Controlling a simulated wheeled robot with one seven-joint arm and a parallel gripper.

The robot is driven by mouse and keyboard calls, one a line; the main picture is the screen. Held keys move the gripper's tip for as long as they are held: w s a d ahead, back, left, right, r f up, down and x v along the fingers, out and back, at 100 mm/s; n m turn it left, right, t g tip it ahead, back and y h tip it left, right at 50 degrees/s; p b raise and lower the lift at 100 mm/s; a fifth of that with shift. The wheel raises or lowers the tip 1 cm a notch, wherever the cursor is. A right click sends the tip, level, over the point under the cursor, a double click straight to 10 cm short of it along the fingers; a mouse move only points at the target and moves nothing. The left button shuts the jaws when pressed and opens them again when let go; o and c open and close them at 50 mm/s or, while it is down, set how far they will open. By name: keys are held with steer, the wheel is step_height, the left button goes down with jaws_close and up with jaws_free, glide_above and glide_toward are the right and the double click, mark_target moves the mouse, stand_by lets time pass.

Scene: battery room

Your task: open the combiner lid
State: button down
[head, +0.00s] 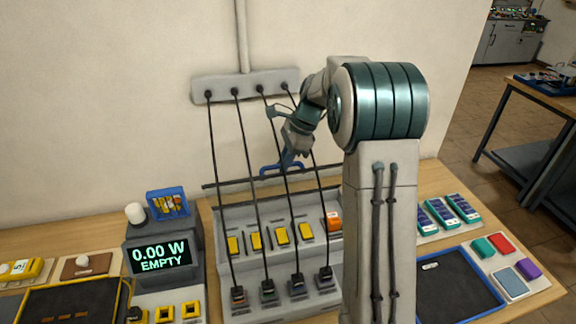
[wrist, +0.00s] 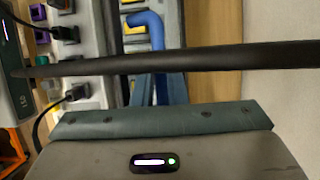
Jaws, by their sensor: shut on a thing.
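The combiner (head: 225,216) is a grey sloped unit below the wall strip, with several yellow switches and a row of cable plugs along its front. Dark bars cross its back; the lid's clear area and its exact tilt are hard to make out. A blue handle (head: 268,172) stands at the top bar, and it also shows in the wrist view (wrist: 150,28). My gripper (head: 289,157) is shut on the blue handle, reaching down from above. Its fingertips are partly hidden behind a cable in the head view.
Several black cables (head: 219,150) hang from the wall strip (head: 200,91) to the combiner, close around my gripper; one crosses the wrist view (wrist: 200,60). A display (head: 160,257) reading 0.00 W EMPTY stands left. A blue-edged tray (head: 492,292) lies right. An orange switch (head: 333,222) sits on the combiner.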

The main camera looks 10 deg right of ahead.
steer(key=w+m+g, duration=0.1)
steer(key=w+g, duration=0.3)
steer(key=w, duration=0.4)
steer(key=shift+g, duration=0.4)
steer(key=shift+d+f, duration=0.1)
stand_by(0.4)
steer(key=c, duration=1.7)
jaws_free()
steer(key=shift+o, duration=1.2)
steer(key=shift+w, duration=0.15)
